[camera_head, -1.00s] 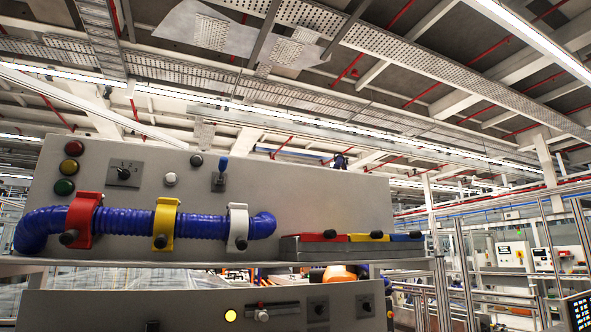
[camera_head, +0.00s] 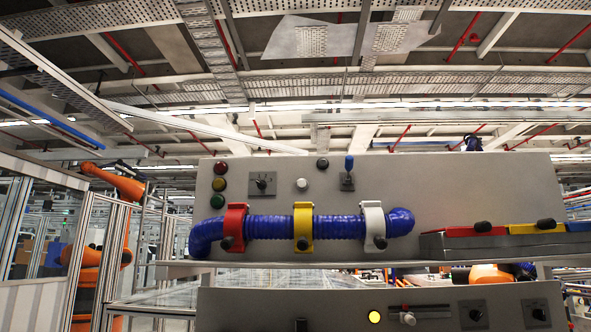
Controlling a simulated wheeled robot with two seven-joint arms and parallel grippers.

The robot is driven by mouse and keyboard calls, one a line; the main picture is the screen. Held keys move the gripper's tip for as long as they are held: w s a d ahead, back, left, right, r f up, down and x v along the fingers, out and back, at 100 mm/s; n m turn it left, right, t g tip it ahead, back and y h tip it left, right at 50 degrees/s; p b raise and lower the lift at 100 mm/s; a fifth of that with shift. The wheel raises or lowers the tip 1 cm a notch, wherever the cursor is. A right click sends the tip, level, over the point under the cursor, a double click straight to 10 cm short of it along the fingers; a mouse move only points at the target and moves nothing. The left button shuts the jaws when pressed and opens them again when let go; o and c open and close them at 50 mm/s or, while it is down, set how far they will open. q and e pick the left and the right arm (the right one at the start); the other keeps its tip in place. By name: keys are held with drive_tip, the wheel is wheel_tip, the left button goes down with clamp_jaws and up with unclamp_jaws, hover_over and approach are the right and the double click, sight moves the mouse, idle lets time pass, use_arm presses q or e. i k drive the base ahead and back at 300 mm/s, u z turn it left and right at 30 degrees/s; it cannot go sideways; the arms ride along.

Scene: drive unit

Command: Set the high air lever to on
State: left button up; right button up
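A grey control panel (camera_head: 480,185) fills the middle and right of the view. A small lever with an upright blue handle (camera_head: 348,170) is near its top edge, right of a white button (camera_head: 301,184). A rotary knob (camera_head: 262,183) is further left. A ribbed blue hose (camera_head: 270,228) runs across the panel through red (camera_head: 235,228), yellow (camera_head: 303,225) and white (camera_head: 374,224) clamps with black knobs. No label shows which control is the high air lever. Neither of my grippers is in view.
Red, yellow and blue parts with black knobs sit on a grey block (camera_head: 450,246) at right. A lower panel (camera_head: 270,310) has a lit yellow lamp (camera_head: 374,317), a slider and knobs. An orange robot arm (camera_head: 110,250) stands behind a fence at left.

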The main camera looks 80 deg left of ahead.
sight(349, 160)
drive_tip(key=u, duration=2.4)
